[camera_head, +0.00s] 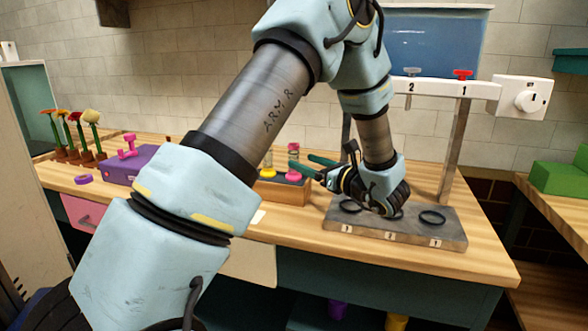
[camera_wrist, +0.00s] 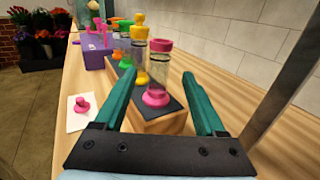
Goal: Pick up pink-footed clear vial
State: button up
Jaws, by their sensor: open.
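The pink-footed clear vial (camera_wrist: 158,75) stands upright at the near end of a wooden block with a dark top (camera_wrist: 160,123). It has a pink foot and a pink collar at its top. In the head view the vial (camera_head: 293,165) shows just left of my gripper's fingers. My gripper (camera_head: 316,166) is open, with two green fingers. In the wrist view the fingers (camera_wrist: 158,82) point toward the vial, one on each side of the line to it. The vial appears between them and beyond, not gripped.
A yellow-footed vial (camera_wrist: 139,50) stands right behind the pink one, with orange and green ones farther back. A pink stopper (camera_wrist: 82,105) lies on a white card at left. A purple box (camera_head: 130,163) and a grey numbered base (camera_head: 395,228) flank the block.

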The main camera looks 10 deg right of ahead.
aim_at(297, 159)
jog(key=p+x, duration=0.2)
jog(key=x, duration=0.2)
jog(key=shift+w+a, duration=0.15)
jog(key=shift+a, duration=0.05)
jog(key=shift+w+a, duration=0.15)
jog(key=shift+w, duration=0.2)
grip_shut()
dwell(0.4)
